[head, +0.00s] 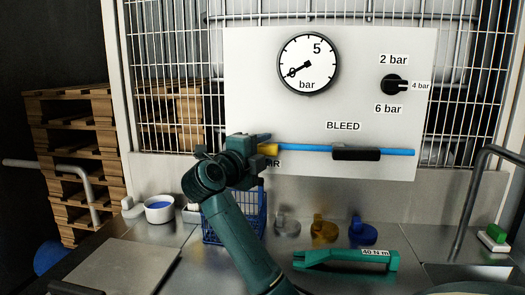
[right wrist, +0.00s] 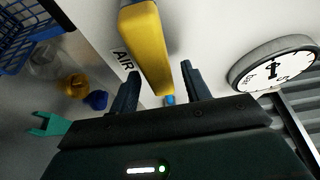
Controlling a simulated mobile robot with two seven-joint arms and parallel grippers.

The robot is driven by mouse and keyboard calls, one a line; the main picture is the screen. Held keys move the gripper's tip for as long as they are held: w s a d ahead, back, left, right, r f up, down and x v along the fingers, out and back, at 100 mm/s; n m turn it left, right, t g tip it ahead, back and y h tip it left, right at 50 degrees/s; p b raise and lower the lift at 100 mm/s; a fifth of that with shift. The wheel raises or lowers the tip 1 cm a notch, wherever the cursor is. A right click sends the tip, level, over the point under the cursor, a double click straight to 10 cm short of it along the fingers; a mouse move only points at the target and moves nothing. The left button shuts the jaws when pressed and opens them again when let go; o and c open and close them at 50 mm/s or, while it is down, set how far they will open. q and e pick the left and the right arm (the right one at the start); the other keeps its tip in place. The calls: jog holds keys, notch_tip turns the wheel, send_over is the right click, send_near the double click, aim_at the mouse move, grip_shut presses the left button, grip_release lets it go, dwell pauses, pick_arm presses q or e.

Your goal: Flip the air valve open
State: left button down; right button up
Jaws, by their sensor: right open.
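The air valve's yellow handle (head: 268,149) shows at the left of the white panel, mostly hidden behind my right gripper (head: 256,152). In the right wrist view the yellow handle (right wrist: 147,45) is a long bar beside the AIR label (right wrist: 125,60). Its near end points at the gap between the fingers of my right gripper (right wrist: 160,70). The gripper is open, one finger on each side of the handle's end; I cannot tell whether they touch it. The gauge (head: 308,64) needle points at 0. My left gripper is not in view.
A blue pipe (head: 300,147) runs right to a black BLEED sleeve (head: 356,153). A black pressure knob (head: 394,84) is at upper right. On the counter stand a blue basket (head: 221,226), a white bowl (head: 159,210), small coloured fittings (head: 323,230) and a green torque wrench (head: 345,259).

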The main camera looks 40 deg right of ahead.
grip_shut()
dwell(0.5)
